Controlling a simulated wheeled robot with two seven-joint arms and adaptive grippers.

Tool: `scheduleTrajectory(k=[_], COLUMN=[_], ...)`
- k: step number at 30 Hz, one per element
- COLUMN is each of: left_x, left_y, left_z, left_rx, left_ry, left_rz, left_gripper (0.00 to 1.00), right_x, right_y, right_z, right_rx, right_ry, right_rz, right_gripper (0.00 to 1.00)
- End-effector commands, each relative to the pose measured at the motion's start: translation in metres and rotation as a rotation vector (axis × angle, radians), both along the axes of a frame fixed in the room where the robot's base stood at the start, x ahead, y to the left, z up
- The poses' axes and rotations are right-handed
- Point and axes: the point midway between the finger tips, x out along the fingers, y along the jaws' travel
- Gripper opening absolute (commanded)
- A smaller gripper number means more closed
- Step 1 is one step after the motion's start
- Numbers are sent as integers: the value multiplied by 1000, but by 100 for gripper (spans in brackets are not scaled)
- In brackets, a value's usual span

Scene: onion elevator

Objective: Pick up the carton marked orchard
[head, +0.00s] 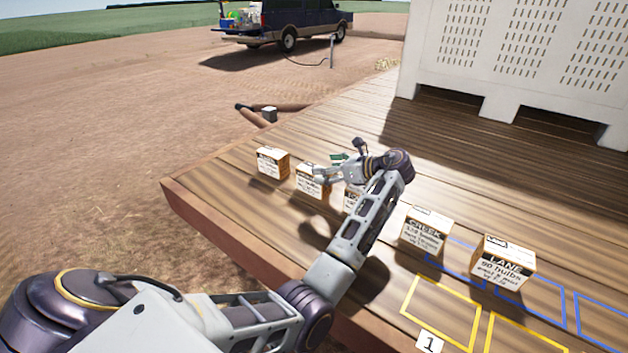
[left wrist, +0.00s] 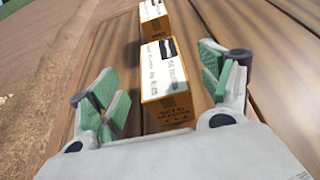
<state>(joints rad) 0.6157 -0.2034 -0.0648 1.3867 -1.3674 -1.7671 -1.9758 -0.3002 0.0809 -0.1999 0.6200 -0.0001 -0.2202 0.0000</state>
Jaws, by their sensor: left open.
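My left gripper (head: 330,171) is open over the row of small cartons, reaching in from the left. In the left wrist view its green-padded fingers (left wrist: 160,80) stand apart on either side of a white-and-brown carton (left wrist: 165,75); its print is not clearly legible. This looks like the second carton (head: 311,184) from the left in the head view. The far-left carton (head: 272,163) also has unreadable print. A third carton (head: 350,200) is mostly hidden behind my arm. I cannot read "orchard" on any carton. My right gripper is not in view.
Cartons marked CREEK (head: 426,231) and LANE (head: 503,263) stand to the right on the wooden deck (head: 230,200). Yellow outlines (head: 440,310) and blue outlines lie near them. A large white bin (head: 520,60) stands behind. The deck's left edge drops to dirt.

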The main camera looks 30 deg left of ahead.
Motion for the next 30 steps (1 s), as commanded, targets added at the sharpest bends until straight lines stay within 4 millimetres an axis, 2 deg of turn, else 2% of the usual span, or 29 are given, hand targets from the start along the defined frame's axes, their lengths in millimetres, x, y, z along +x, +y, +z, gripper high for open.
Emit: scheduleTrajectory(k=[4, 19, 30], left_x=[1, 1, 3], left_y=[9, 14, 50], left_z=[-3, -5, -20], left_rx=[0, 1, 1], left_ry=[-1, 0, 1], left_rz=[0, 0, 1], left_gripper=[79, 79, 79], right_x=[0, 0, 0], right_y=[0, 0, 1], right_z=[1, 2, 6], right_rx=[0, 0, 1], right_ry=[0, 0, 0], right_rz=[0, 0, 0], right_gripper=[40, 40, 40])
